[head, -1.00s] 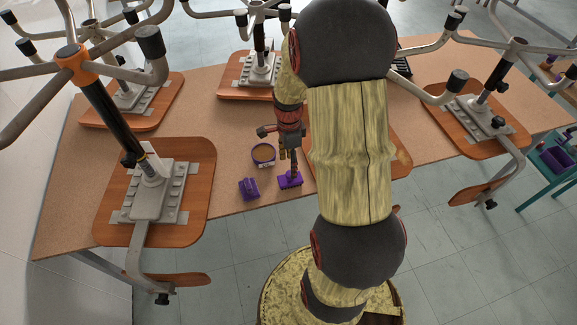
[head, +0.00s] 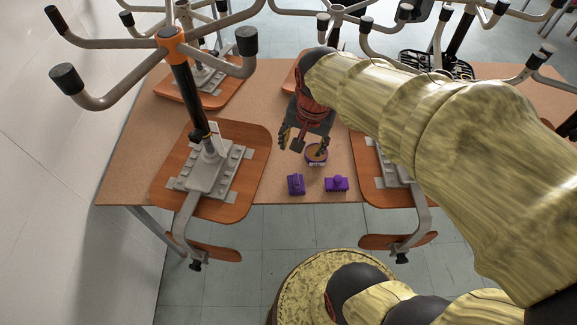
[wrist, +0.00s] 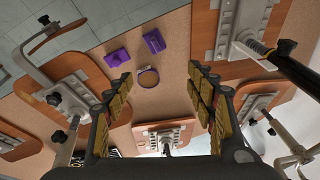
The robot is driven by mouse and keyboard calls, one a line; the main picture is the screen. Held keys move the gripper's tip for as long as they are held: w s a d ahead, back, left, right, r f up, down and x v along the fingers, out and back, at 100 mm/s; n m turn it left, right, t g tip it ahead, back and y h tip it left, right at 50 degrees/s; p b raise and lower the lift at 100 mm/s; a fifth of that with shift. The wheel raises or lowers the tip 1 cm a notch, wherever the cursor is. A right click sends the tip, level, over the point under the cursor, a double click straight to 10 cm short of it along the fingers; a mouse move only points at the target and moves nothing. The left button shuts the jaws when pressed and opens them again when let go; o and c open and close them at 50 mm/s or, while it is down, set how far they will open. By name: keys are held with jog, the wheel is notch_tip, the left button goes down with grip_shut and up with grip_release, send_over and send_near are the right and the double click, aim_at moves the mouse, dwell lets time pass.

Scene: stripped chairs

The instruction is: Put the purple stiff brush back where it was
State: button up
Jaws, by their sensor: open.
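Two purple things lie side by side near the table's front edge. The right one in the head view (head: 337,184) has a knob on top and a toothed, bristle-like lower edge, and looks like the stiff brush; it is at left in the wrist view (wrist: 117,57). The other purple block (head: 296,184) has a raised ridge; it is at right in the wrist view (wrist: 154,40). My gripper (head: 301,143) is open and empty, above the table behind both, apart from them. Its spread fingers (wrist: 160,80) also show in the wrist view.
Upturned chairs rest on the table, with a wooden seat (head: 240,150) at left and another (head: 372,185) at right. Bare tabletop (head: 285,105) lies between.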

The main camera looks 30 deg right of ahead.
jog(key=s+a+r+n+t, duration=0.2)
jog(key=s+a+r+n, duration=0.4)
jog(key=s+a+n, duration=0.2)
jog(key=shift+a+n+t+y, duration=0.4)
jog(key=shift+a+n, duration=0.2)
jog(key=shift+n, duration=0.3)
